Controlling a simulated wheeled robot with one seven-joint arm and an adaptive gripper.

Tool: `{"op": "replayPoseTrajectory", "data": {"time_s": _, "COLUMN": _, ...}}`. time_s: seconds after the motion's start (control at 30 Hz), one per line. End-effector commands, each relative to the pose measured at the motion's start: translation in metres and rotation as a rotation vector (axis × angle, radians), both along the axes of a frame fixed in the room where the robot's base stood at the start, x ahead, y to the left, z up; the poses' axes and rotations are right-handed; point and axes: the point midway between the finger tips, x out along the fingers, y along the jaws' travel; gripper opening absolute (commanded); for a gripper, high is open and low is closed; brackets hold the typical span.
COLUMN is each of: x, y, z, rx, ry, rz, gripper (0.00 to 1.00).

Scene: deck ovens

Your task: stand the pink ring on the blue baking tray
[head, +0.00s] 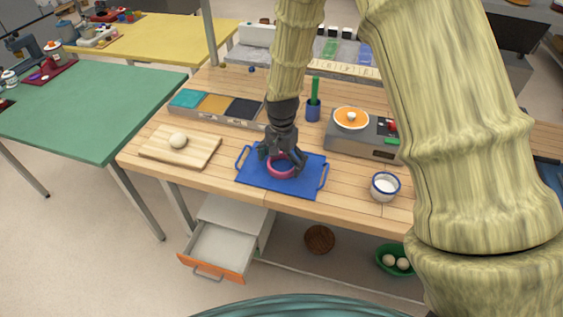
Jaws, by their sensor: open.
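The pink ring (281,172) is on the blue baking tray (311,187), near the tray's middle, and looks to lie flat with blue showing through its hole. The tray has a handle at each short end and lies on the wooden table near its front edge. My gripper (283,158) points down over the ring with its dark fingers open. The fingers hide the ring's far side. I cannot tell whether a finger touches the ring.
A wooden board (203,151) with a pale ball is at left. A white bowl with a blue rim (385,186) is at right. A grey stove (364,147) with an orange-topped pan and a blue cup (313,110) stand behind. An open drawer (215,250) juts out below.

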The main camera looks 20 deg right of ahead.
Motion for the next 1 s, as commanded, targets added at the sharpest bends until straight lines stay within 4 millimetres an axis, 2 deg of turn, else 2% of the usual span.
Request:
{"op": "replayPoseTrajectory", "data": {"time_s": 0.27, "x": 0.001, "y": 0.0, "z": 0.022, "rx": 0.0, "ry": -0.003, "rz": -0.001, "gripper": 1.0}}
{"op": "replayPoseTrajectory", "data": {"time_s": 0.8, "x": 0.001, "y": 0.0, "z": 0.091, "rx": 0.0, "ry": -0.004, "rz": 0.0, "gripper": 1.0}}
{"op": "replayPoseTrajectory", "data": {"time_s": 1.0, "x": 0.001, "y": 0.0, "z": 0.112, "rx": 0.0, "ry": -0.003, "rz": 0.0, "gripper": 1.0}}
